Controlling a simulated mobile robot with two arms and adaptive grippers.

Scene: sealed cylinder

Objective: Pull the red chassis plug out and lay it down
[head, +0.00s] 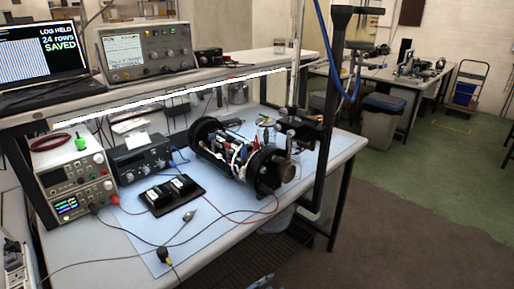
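An open cylindrical chassis (228,152) with black end rings lies on the pale blue mat of the workbench (319,166). Wires and small parts fill its middle. A thin red lead (222,213) runs from the power supply (75,180) across the mat to near the chassis's right end ring (264,171). The red plug is too small to make out, and I cannot tell whether it is seated. Neither of my grippers shows in the head view.
A black tray (171,195) with two pale items lies left of the chassis. A black instrument (142,160) stands behind it. A dark upright post (331,110) rises at the bench's right side. Loose cables cross the mat's front. Some mat right of the chassis is clear.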

